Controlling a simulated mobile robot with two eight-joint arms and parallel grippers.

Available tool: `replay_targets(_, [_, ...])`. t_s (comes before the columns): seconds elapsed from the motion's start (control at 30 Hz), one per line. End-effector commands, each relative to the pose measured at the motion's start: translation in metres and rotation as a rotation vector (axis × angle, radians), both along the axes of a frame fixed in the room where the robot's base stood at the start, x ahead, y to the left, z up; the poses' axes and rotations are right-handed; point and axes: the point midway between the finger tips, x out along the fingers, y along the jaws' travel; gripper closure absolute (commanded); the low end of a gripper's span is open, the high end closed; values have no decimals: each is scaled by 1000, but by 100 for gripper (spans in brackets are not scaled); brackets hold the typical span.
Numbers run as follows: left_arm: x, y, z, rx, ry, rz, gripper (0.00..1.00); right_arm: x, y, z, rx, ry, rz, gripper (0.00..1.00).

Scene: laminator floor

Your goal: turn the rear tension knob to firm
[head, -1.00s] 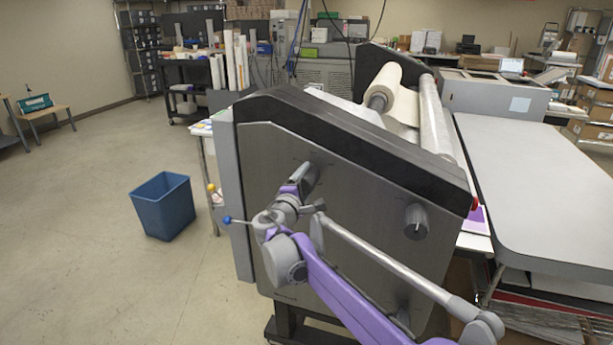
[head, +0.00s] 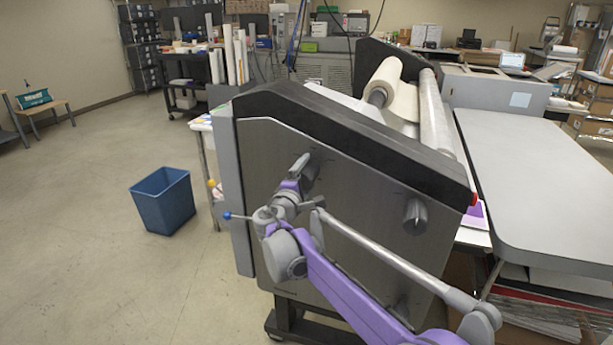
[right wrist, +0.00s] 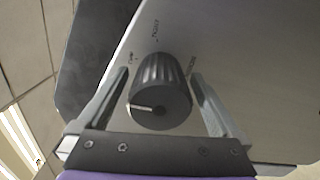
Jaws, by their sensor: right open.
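A dark ribbed knob (right wrist: 162,88) with a white pointer line fills the middle of the right wrist view. Its pointer line points to the left of that picture, and small printed marks, too blurred to read surely, stand around it on the panel. My right gripper (right wrist: 160,76) is open, with one finger on each side of the knob and a visible gap to both. In the head view, my right gripper (head: 299,166) is at the left knob on the laminator's grey side panel (head: 350,235), partly covering it. My left gripper is not in view.
A second knob (head: 415,214) sits on the right of the same panel, clear of my arm. A blue bin (head: 163,201) stands on the floor to the left. A grey table (head: 540,170) lies to the right. The floor at left is open.

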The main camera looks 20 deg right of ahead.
Motion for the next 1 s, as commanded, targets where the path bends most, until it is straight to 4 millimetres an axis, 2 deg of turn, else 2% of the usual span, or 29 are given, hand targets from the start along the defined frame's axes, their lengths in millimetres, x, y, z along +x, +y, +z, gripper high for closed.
replay_targets(0.17, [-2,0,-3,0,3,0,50,-11,9,-1,1,1,3,0])
replay_targets(0.6, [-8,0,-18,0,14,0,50,-79,54,-1,1,1,3,0])
replay_targets(0.77, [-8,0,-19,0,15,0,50,-88,60,-1,0,0,0,0])
replay_targets(1.0, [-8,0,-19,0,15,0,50,-90,60,0,0,0,0,0])
